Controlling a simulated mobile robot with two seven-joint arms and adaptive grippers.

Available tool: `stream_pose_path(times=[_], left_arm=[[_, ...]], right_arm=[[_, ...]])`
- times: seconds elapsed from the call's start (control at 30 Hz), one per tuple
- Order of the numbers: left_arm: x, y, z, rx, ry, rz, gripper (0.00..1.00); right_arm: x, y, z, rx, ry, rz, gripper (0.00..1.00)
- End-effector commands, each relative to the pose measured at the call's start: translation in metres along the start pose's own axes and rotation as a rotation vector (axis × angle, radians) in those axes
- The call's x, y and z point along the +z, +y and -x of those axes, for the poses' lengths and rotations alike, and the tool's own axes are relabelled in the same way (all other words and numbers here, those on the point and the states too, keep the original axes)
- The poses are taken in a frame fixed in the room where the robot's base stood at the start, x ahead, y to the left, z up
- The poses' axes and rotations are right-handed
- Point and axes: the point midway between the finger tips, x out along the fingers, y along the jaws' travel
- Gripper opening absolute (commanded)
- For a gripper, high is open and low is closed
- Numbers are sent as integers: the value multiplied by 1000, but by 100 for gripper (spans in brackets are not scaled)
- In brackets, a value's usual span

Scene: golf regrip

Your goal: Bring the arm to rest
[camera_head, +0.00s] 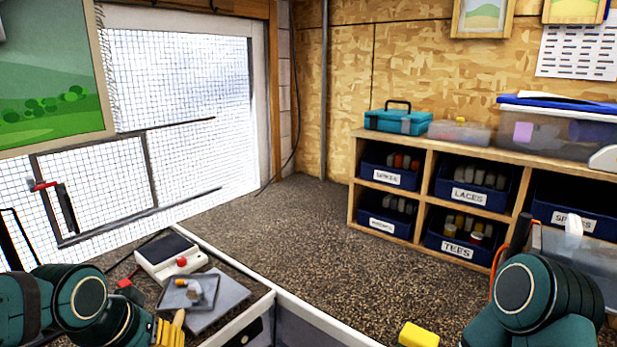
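The teal and dark joints of my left arm show at the bottom left, over the near end of the bench. The teal joints of my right arm show at the bottom right, in front of the shelf unit. Neither gripper can be made out in the head view, so I cannot see whether either one holds anything. On the bench (230,327) lies a grey tray (188,292) with small items in it. A white device (172,257) with a dark top and a red knob stands behind the tray.
A wooden shelf unit (428,180) with dark blue labelled bins stands at the right. A teal toolbox (398,121) and clear bins sit on top. A yellow block (418,336) shows at the bottom edge. The speckled floor (310,235) between is clear.

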Motion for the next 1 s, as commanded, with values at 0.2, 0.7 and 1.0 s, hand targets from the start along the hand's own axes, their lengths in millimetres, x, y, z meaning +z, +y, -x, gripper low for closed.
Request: stream_pose_path(times=[0.2,0.7,1.0], left_arm=[[5,10,-44,25,-42,-15,38],[85,43,-217,122,-193,-5,38],[176,51,-294,139,-276,36,38]], right_arm=[[0,0,0,0,0,0,47],[0,0,0,0,0,0,47],[0,0,0,0,0,0,47]])
